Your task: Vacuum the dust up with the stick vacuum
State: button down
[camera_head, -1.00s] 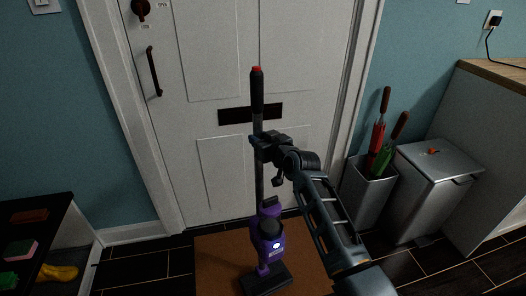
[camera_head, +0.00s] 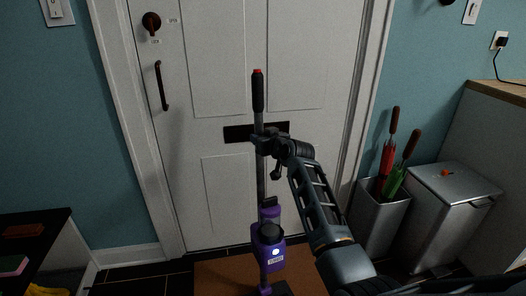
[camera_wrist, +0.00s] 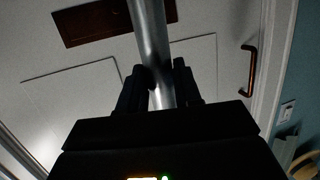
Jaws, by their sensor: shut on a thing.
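The stick vacuum (camera_head: 268,240) stands nearly upright in the head view, with a purple body, a grey tube and a black handle with a red top. A light shows on its body. Its floor head is at the bottom edge, over the brown doormat (camera_head: 215,272). My gripper (camera_head: 263,143) is shut on the vacuum's tube, below the handle. In the wrist view, the metal tube (camera_wrist: 150,45) passes between the two dark fingers of my gripper (camera_wrist: 160,85). I see no dust in these frames.
A white door (camera_head: 225,190) with a dark mail slot stands close behind the vacuum. An umbrella holder (camera_head: 378,222) and a metal bin (camera_head: 440,225) stand at right, beside a counter. A dark shelf (camera_head: 30,240) with items is at lower left.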

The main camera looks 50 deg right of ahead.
aim_at(261, 123)
jog(key=shift+w+d+r, duration=0.25)
jog(key=shift+w+d, duration=0.1)
jog(key=shift+w, duration=0.25)
jog(key=shift+r, duration=0.15)
jog(key=shift+r+p, duration=1.4)
jog(key=shift+r, duration=0.55)
jog(key=shift+s, duration=0.15)
